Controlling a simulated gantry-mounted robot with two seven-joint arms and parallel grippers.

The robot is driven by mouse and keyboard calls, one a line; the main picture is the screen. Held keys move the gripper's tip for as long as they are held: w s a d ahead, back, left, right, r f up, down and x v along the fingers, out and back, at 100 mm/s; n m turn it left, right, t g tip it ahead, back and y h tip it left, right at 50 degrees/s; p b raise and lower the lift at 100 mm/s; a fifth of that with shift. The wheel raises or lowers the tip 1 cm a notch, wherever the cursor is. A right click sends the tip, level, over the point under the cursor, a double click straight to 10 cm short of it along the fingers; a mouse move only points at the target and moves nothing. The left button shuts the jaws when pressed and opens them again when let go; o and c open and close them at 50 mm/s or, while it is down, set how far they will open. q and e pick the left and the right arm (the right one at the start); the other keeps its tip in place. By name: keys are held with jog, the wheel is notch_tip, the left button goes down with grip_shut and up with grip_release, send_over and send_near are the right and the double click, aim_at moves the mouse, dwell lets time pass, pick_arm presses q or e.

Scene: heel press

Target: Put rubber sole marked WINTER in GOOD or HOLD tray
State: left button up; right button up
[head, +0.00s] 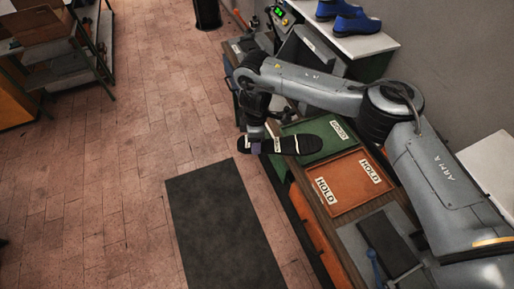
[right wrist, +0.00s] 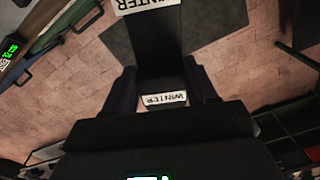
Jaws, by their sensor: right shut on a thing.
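The black rubber sole (head: 300,145) has white end labels and hangs level in the head view, at the bench's front edge. It overlaps the near left corner of the green GOOD tray (head: 338,146) in the picture; its height above it is hard to judge. The orange HOLD tray (head: 345,200) lies to the right of the green one. My right gripper (head: 257,143) is shut on the sole near its left end. In the right wrist view the sole (right wrist: 160,55) sits between the fingers (right wrist: 163,88), with two labels reading WINTER. My left gripper is not in view.
A dark mat (head: 220,225) lies on the brick floor. A dark plate (head: 388,243) with a blue-handled lever sits on the bench right of the HOLD tray. Blue shoes (head: 347,20) stand on a white shelf behind. Both trays show bare floors.

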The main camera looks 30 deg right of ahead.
aim_at(289, 138)
jog(key=d+n, duration=0.1)
jog(key=d+n+p, duration=0.1)
jog(key=d+n, duration=0.1)
jog(key=d+f+n+p, duration=0.1)
jog(key=d, duration=0.1)
jog(key=shift+w+d+n, duration=0.1)
jog(key=shift+d+n, duration=0.1)
jog(key=shift+n, duration=0.9)
jog(key=s+d+f, duration=0.1)
jog(key=d, duration=0.1)
jog(key=s+d+f+p, duration=0.1)
jog(key=d, duration=0.1)
jog(key=d+f, duration=0.1)
jog(key=d, duration=0.1)
jog(key=shift+s+p, duration=0.35)
jog(key=shift+s, duration=0.05)
jog(key=s+d+f+m+p, duration=0.1)
jog(key=s+d+f+p, duration=0.1)
jog(key=s+d+f, duration=0.45)
jog(key=s+d+f+m+p, duration=0.1)
jog(key=s+d+f, duration=0.2)
jog(key=s+d, duration=0.6)
jog(key=f+b, duration=0.3)
jog(key=a+f+b, duration=0.1)
jog(key=b, duration=0.1)
jog(key=shift+s+a+f, duration=0.1)
jog(key=shift+s+f, duration=0.25)
jog(key=shift+f, duration=0.05)
jog(key=shift+f+b, duration=0.85)
jog(key=shift+f, duration=0.9)
